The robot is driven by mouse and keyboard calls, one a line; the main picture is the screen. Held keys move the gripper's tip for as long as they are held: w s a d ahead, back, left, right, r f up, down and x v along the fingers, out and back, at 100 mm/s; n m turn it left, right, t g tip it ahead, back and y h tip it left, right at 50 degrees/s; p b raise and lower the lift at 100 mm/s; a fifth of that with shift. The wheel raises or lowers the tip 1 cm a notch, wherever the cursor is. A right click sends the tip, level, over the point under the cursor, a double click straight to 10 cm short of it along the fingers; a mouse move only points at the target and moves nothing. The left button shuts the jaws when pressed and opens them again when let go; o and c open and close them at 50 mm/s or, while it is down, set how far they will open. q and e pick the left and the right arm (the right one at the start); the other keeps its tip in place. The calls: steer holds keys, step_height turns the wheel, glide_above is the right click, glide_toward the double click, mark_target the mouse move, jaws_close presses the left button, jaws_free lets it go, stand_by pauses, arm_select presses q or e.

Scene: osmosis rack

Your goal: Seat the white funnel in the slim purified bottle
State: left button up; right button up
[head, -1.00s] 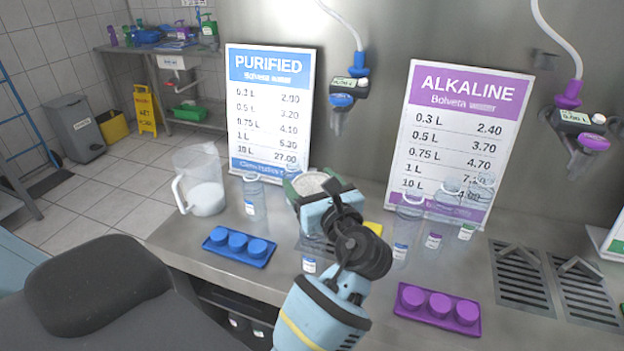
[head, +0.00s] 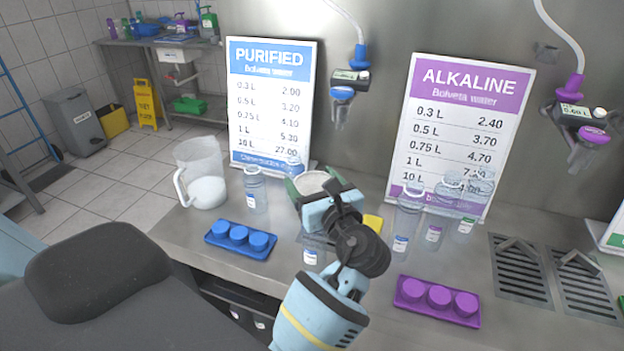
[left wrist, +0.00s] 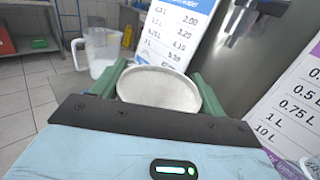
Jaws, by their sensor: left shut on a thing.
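My left gripper (head: 316,184) is shut on the white funnel (left wrist: 160,88), its green fingers on either side of the round rim. The funnel (head: 311,182) also shows in the head view, above the counter, with its lower part hidden. A clear bottle with a blue label (head: 311,256) stands just below the gripper, partly hidden by it. Another blue-labelled bottle (head: 255,190) stands to the left, and a taller one (head: 405,222) to the right. I cannot tell for sure which is the slim purified bottle. My right gripper is not in view.
A clear jug (head: 203,172) stands at the counter's left. A tray with blue caps (head: 238,254) and a tray with purple caps (head: 466,318) lie in front. Purple-labelled and green-labelled bottles stand at right. A blue-collared nozzle (head: 342,94) hangs behind.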

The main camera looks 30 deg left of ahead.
arm_select(q)
steer(key=o, duration=1)
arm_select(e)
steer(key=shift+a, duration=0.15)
